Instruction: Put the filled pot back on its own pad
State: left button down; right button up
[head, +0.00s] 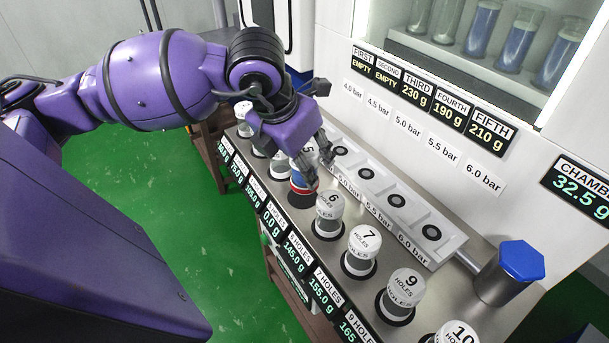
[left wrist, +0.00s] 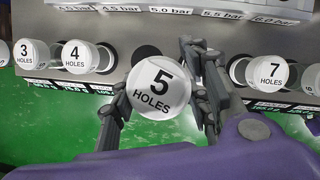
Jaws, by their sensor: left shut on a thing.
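My left gripper (head: 316,166) is shut on the white-capped pot marked 5 HOLES (head: 304,163). The left wrist view shows its round lid (left wrist: 160,87) between the two fingers. A red and blue band shows low on the pot in the head view. The pot is right above or at a dark round pad (head: 302,199) in the row; I cannot tell whether it touches. The display in front with 5 HOLES reads 0.0 g (head: 272,220). My right gripper is not in view.
Pots 6 (head: 330,208), 7 (head: 362,247) and 9 (head: 405,288) stand close by along the steel bench. Behind is a raised strip of round ports (head: 397,201) marked in bar. A blue-capped cylinder (head: 512,270) stands at right.

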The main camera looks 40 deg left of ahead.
pick_arm(q)
jog(key=f, duration=0.1)
jog(key=w+a+f, duration=0.1)
jog(key=w+f, duration=0.1)
jog(key=shift+w+a+f, duration=0.1)
jog(key=shift+a, duration=0.25)
jog(key=shift+w+a+f, duration=0.25)
jog(key=shift+w+f, duration=0.05)
jog(key=shift+f, duration=0.65)
jog(key=shift+w+a+f, duration=0.25)
jog(key=shift+w+f, duration=0.05)
jog(key=shift+f, duration=0.7)
jog(key=shift+w+a+f, duration=0.25)
jog(key=shift+w+f, duration=0.05)
jog(key=shift+f, duration=0.65)
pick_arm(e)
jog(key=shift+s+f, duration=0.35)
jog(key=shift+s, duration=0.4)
pick_arm(q)
jog(key=shift+f, duration=0.1)
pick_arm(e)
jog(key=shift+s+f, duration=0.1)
pick_arm(q)
jog(key=shift+f, duration=0.2)
jog(key=c, duration=1)
grip_release()
